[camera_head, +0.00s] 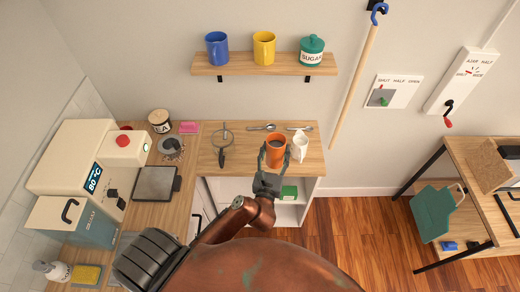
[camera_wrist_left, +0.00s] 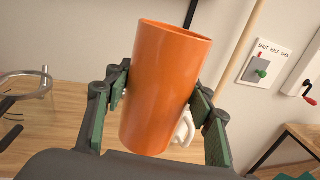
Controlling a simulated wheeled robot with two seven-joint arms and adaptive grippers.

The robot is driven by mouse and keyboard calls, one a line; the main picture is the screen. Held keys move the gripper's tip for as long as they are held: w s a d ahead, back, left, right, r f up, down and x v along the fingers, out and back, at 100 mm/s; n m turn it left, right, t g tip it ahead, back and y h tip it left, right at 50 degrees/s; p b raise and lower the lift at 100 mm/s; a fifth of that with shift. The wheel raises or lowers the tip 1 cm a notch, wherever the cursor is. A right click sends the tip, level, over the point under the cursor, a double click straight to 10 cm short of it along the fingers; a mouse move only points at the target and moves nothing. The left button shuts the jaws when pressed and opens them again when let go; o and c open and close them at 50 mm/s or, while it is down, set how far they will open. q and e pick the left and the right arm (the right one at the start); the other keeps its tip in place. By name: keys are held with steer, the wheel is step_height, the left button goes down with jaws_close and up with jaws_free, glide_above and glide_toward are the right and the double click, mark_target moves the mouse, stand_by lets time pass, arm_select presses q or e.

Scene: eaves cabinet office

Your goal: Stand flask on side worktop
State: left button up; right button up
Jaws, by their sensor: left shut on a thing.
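The orange flask (camera_head: 275,157), an open-topped cylinder with a dark inside, shows over the front part of the wooden worktop (camera_head: 241,133) below the wall shelf. My left gripper (camera_head: 275,160) is shut around its sides. In the left wrist view the flask (camera_wrist_left: 165,85) sits between the two green-padded fingers (camera_wrist_left: 160,95), leaning slightly in the picture. I cannot tell whether its base touches the worktop. My right gripper is not in view.
A white jug (camera_head: 301,147) stands close to the right of the flask. Spoons (camera_head: 262,127) lie behind, and a round stand (camera_head: 222,139) is to the left. Bare worktop shows left of the flask.

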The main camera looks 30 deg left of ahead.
arm_select(q)
steer(key=w+a+f, duration=0.3)
steer(key=f, duration=0.1)
steer(key=w+a+f+b, duration=0.1)
steer(key=w+a+f, duration=0.2)
steer(key=a+f, duration=0.1)
steer(key=w+a+f, duration=0.3)
steer(key=a+f, duration=0.1)
steer(key=shift+f, duration=0.3)
steer(key=o, duration=1.6)
steer(key=shift+f, duration=0.15)
steer(key=shift+o, duration=0.2)
